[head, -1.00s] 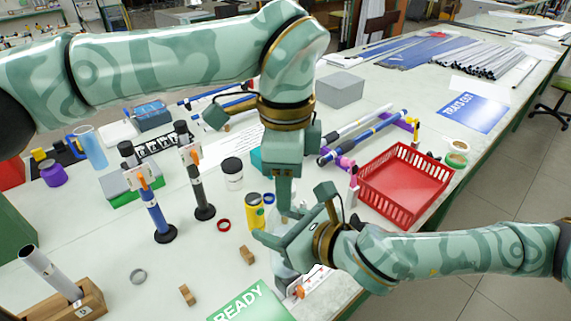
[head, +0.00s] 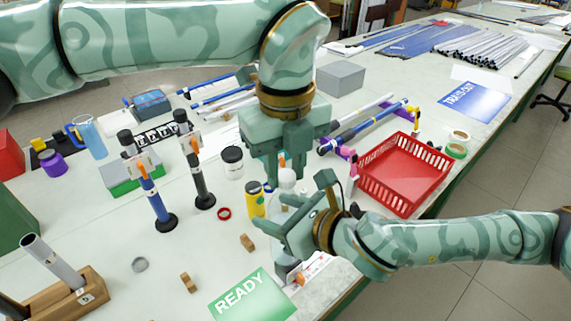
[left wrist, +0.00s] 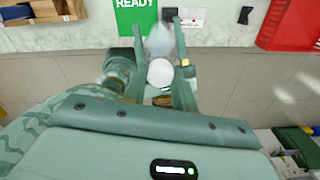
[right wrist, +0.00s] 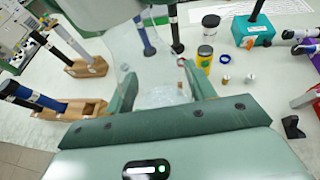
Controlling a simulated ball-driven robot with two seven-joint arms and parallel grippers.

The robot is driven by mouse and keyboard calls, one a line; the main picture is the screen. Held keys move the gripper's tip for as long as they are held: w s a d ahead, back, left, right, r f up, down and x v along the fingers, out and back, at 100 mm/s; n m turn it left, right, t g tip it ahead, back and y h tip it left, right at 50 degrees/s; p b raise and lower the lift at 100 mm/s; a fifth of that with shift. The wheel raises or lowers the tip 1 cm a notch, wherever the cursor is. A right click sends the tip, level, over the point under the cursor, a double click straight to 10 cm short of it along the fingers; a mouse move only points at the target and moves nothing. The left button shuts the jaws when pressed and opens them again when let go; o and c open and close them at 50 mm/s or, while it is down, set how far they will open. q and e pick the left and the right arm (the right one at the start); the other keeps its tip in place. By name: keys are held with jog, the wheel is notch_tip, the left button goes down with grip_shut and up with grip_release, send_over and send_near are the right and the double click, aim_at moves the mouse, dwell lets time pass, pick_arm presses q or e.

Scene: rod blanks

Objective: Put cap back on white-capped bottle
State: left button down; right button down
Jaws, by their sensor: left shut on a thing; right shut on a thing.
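The white cap (head: 287,175) is between the fingertips of my left gripper (head: 284,168), which points down at the middle of the table. In the left wrist view the cap (left wrist: 160,72) shows as a round white shape between the fingers. The pale, translucent bottle (left wrist: 158,40) is just past it. My right gripper (head: 299,222) reaches in from the right, below the left one, and is shut on the bottle. The bottle body (right wrist: 160,96) shows between its fingers in the right wrist view. I cannot tell whether the cap touches the bottle's neck.
A yellow bottle (head: 255,203) stands close left of the grippers, with a black-lidded jar (head: 232,160) behind. A red basket (head: 405,176) is to the right. A green READY mat (head: 250,297) lies in front.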

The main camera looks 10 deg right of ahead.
pick_arm(q)
jog(key=m, duration=0.6)
jog(key=shift+w+m, duration=0.1)
jog(key=shift+m, duration=0.2)
jog(key=m, duration=1.5)
jog(key=shift+m, duration=0.3)
jog(key=m, duration=0.7)
jog(key=c, duration=1)
grip_release()
jog(key=shift+c, duration=0.2)
notch_tip(320, 180, up, 12)
jog(key=shift+w, duration=0.1)
